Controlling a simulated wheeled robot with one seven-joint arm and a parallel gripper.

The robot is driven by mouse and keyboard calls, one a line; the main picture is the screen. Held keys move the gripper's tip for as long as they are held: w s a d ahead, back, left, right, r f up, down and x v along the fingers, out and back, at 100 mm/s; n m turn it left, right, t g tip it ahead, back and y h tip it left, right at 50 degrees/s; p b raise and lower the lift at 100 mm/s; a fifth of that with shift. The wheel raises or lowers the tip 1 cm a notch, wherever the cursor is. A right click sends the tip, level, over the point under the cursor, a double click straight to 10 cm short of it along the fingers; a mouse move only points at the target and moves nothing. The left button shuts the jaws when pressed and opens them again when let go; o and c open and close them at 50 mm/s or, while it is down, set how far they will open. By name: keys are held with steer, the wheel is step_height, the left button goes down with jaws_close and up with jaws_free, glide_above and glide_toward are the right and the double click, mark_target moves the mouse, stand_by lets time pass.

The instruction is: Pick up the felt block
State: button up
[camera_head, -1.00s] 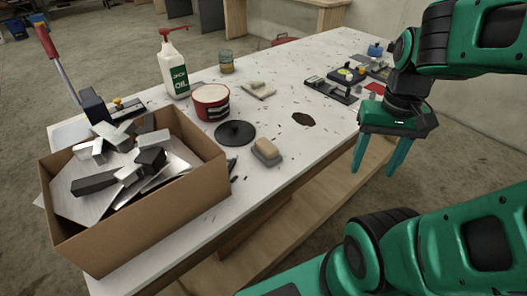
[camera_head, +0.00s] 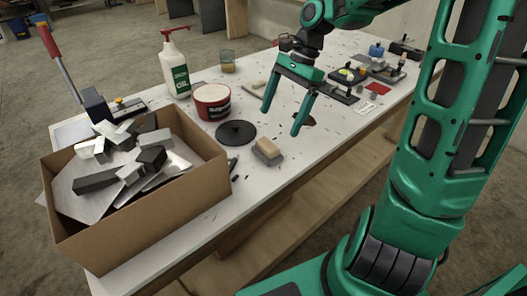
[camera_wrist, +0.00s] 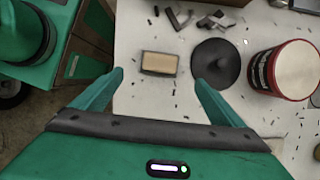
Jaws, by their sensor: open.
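The felt block (camera_head: 267,151) is a small block with a tan top and a grey lower part. It lies on the white table (camera_head: 310,151) near its front edge, right of the black disc. In the wrist view the felt block (camera_wrist: 159,63) shows ahead of and between the two fingertips. My gripper (camera_head: 281,122) is open and empty, above the table and a little to the right of the block in the head view. The fingers are apart from the block; the wrist view also shows my gripper (camera_wrist: 158,77).
A black disc with a knob (camera_head: 236,132) lies close beside the block. A red tin (camera_head: 212,102), an oil bottle (camera_head: 174,68) and a glass jar (camera_head: 227,61) stand behind. A cardboard box (camera_head: 140,217) of metal offcuts stands left. Tools (camera_head: 355,78) lie at the far right.

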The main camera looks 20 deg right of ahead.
mark_target(268, 144)
steer(key=x, duration=0.5)
steer(key=shift+a, duration=0.15)
steer(key=shift+s+a+x, duration=0.1)
steer(key=shift+a+x, duration=0.05)
steer(key=shift+x, duration=1.2)
steer(key=shift+s+a+x, duration=0.1)
steer(key=shift+a+x, duration=0.05)
steer(key=shift+x, duration=1.2)
steer(key=shift+r, duration=0.15)
steer(key=c, duration=1.2)
